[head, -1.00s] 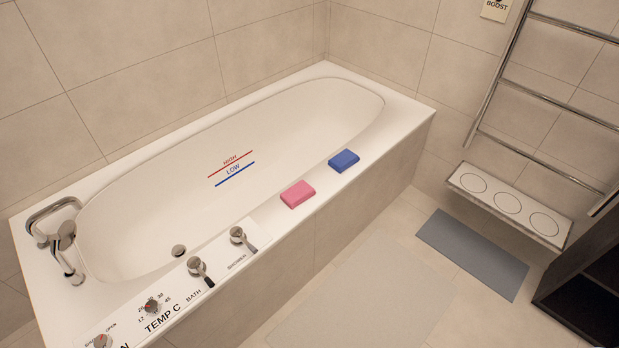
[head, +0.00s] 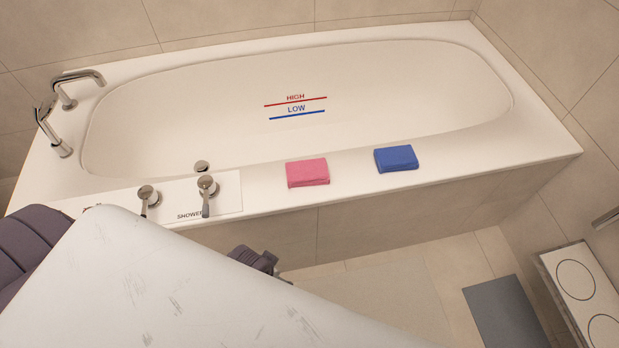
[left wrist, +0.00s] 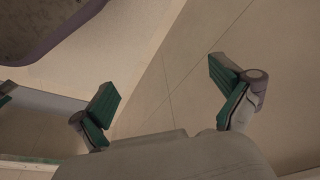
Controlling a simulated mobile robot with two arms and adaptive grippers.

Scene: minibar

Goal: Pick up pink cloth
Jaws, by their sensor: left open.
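The pink cloth (head: 307,173) is a folded block lying flat on the near rim of the white bathtub (head: 450,167). It lies between the shower control and the blue cloth. My left arm covers the lower left of the head view, and its fingers are not clear there. In the left wrist view my left gripper (left wrist: 163,88) is open and empty, with green-padded fingers wide apart over beige tiles. The pink cloth does not show in that view. The gripper is not touching the cloth. My right gripper is not in view.
A blue cloth (head: 396,158) lies to the right of the pink one. Shower controls (head: 207,190) stand on the rim to the left. A tap (head: 75,85) is at the far left. A grey mat (head: 506,310) lies on the floor. The rim between the cloths is clear.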

